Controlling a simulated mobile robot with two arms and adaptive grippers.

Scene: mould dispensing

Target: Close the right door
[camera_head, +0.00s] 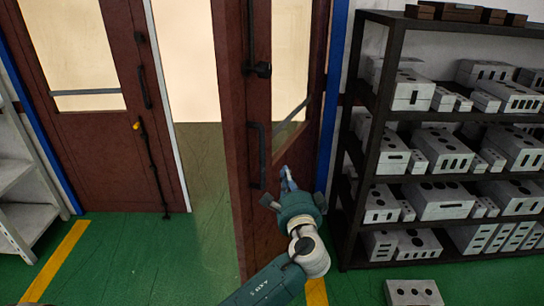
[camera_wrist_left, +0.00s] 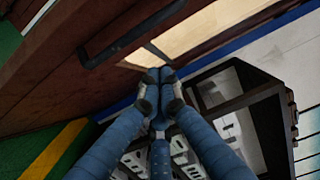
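The right door (camera_head: 232,150) is a reddish-brown leaf with a glass pane and black hardware. It stands open, swung towards me and seen at a steep angle. Its black handle (camera_head: 256,155) is on the face turned to the right; the handle also shows in the left wrist view (camera_wrist_left: 125,40). My left gripper (camera_head: 288,180) is just right of the handle, in front of the door's inner face, apart from the handle. Contact with the door cannot be told. My right gripper is out of view.
The left door (camera_head: 90,135) stands left of the opening (camera_head: 200,170). A black shelf rack (camera_head: 375,130) with grey moulds stands close on the right, and one mould (camera_head: 412,292) lies on the floor. Green floor (camera_head: 130,250) in front is clear.

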